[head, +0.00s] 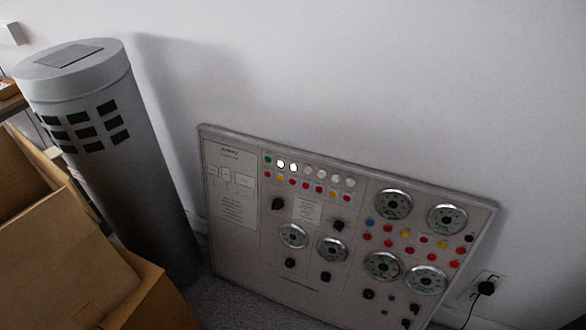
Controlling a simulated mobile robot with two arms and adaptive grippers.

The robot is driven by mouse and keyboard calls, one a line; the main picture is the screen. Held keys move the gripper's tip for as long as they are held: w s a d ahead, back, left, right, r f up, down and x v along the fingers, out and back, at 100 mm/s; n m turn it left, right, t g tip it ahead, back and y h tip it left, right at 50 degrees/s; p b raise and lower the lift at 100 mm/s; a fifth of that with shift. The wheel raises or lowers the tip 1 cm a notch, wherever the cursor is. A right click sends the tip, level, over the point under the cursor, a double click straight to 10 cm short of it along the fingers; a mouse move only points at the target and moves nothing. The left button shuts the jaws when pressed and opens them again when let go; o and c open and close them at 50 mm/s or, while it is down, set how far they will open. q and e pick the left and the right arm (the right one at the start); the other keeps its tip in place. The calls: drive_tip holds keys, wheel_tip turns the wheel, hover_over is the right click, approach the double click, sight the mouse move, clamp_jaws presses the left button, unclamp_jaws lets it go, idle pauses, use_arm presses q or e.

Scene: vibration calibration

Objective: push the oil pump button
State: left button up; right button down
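A grey control panel (235,275) leans against the wall, tilted in the picture. It carries rows of small coloured buttons and lamps: a green one (268,160) and two lit white ones (281,164) in the top row, and red and yellow ones below. More red, yellow, blue and black ones sit on the right half. Several round dials (393,204) and black knobs (278,204) are on it too. The labels are too small to read, so I cannot tell which is the oil pump button. Neither of my grippers shows.
A tall grey cylinder (155,165) with black slots stands left of the panel. Open cardboard boxes (50,255) fill the lower left. A wall outlet (487,285) with a black plug is right of the panel. The carpet (235,308) shows in front of it.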

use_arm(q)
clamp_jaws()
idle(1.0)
